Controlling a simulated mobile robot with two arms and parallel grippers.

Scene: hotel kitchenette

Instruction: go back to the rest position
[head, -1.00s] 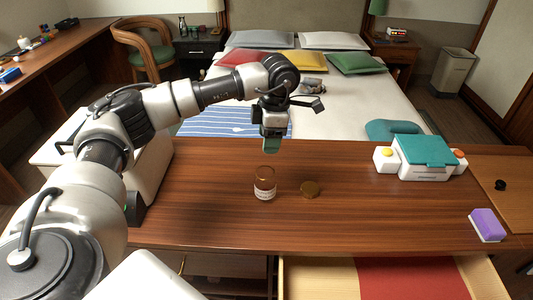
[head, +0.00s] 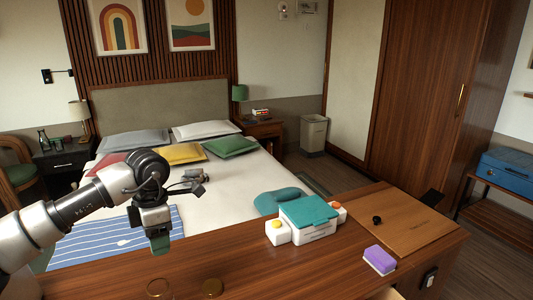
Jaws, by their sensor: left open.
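My left gripper (head: 159,243) hangs pointing down over the near side of the wooden counter (head: 240,262), in front of the bed. It is open, with nothing seen between its fingers. My right gripper is not in view.
A white box with a teal lid (head: 308,218), a purple-and-white sponge (head: 379,260) and a small black knob (head: 377,220) are on the counter's right part. A wooden board (head: 410,228) lies there too. The bed (head: 230,180) is behind the counter.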

